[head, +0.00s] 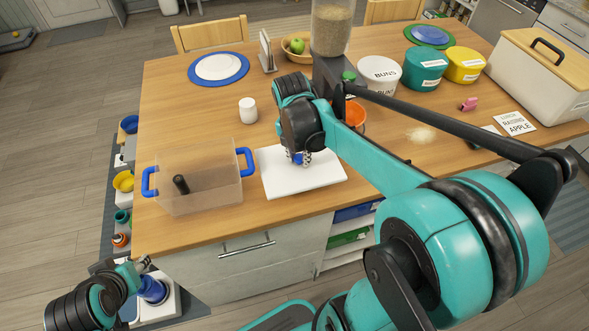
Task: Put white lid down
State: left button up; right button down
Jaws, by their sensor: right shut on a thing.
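The white lid (315,179) is a flat rectangular slab just right of the clear bin (200,193) with blue handles, over the wooden table near its front edge. It lies level; I cannot tell whether it rests fully on the table. My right gripper (301,159) points down at the lid's middle and is shut on it, with a small blue part between the fingers. The wrist hides part of the grip. The bin is uncovered and holds a dark cylindrical item. My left gripper (142,266) is low at the left, off the table's front corner; its fingers are too small to read.
A white jar (248,110) stands behind the bin and lid. A blue-rimmed plate (218,68), a fruit bowl (297,44) and a grain dispenser (331,28) are farther back. Tubs (424,68) and a bread box (540,75) fill the right. The table's left middle is clear.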

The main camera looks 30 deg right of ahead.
aim_at(293, 164)
jog(key=shift+w+a+f, duration=0.2)
jog(key=shift+w+f, duration=0.1)
jog(key=shift+w, duration=0.2)
jog(key=shift+w+a+f, duration=0.15)
jog(key=shift+w+f, duration=0.15)
jog(key=shift+w, duration=0.15)
jog(key=shift+w+f+b, duration=0.1)
jog(key=shift+f+b, duration=0.05)
jog(key=shift+b, duration=0.2)
jog(key=shift+f+b, duration=0.85)
jog(key=shift+f, duration=0.95)
jog(key=shift+f, duration=0.25)
jog(key=c, duration=1.3)
grip_release()
jog(key=shift+o, duration=0.2)
jog(key=shift+r, duration=0.1)
jog(key=shift+r, duration=0.1)
